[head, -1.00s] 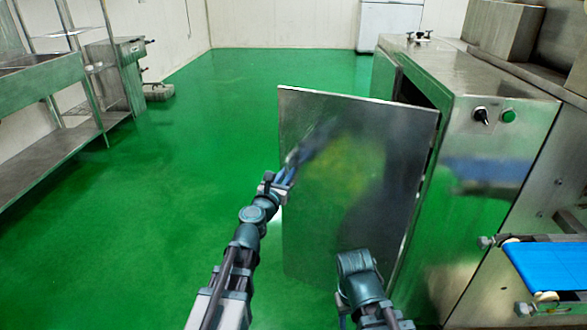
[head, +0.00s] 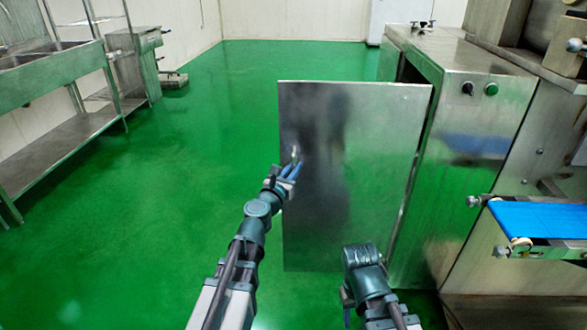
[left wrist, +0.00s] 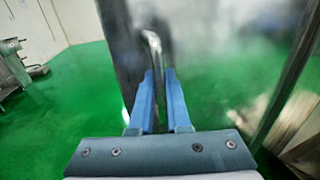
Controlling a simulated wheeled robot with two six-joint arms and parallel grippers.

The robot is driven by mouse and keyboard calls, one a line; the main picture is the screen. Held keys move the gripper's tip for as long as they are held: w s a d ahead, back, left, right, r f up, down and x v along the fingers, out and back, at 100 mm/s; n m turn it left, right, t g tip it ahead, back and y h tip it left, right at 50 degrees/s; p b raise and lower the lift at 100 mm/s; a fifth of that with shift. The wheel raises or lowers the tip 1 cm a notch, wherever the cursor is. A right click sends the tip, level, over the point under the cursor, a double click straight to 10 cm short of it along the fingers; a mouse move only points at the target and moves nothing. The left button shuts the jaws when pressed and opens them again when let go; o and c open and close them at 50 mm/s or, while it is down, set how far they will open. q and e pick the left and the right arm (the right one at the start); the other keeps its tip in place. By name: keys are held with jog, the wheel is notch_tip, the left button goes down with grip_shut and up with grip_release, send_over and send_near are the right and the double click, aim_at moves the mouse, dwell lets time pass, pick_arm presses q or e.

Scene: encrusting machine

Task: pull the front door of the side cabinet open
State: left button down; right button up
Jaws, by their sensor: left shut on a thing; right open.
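The front door (head: 350,190) of the side cabinet (head: 455,150) is a flat steel panel. It stands swung well out from the cabinet, its right edge by the cabinet's front and its left edge out over the floor. My left gripper (head: 292,168) is at the handle (head: 295,153) near the door's left edge and is shut on it. In the left wrist view, the two blue fingers (left wrist: 159,85) reach to the curved metal handle (left wrist: 153,45), with the door behind them.
Black and green knobs (head: 479,89) sit on the cabinet's right face. A blue conveyor belt (head: 540,220) juts out at the right. A steel sink bench (head: 60,110) stands along the left wall. The green floor (head: 190,180) left of the door is clear.

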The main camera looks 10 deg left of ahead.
pick_arm(q)
jog(key=shift+a, duration=0.1)
jog(key=c, duration=1.2)
grip_release()
jog(key=shift+o, duration=0.2)
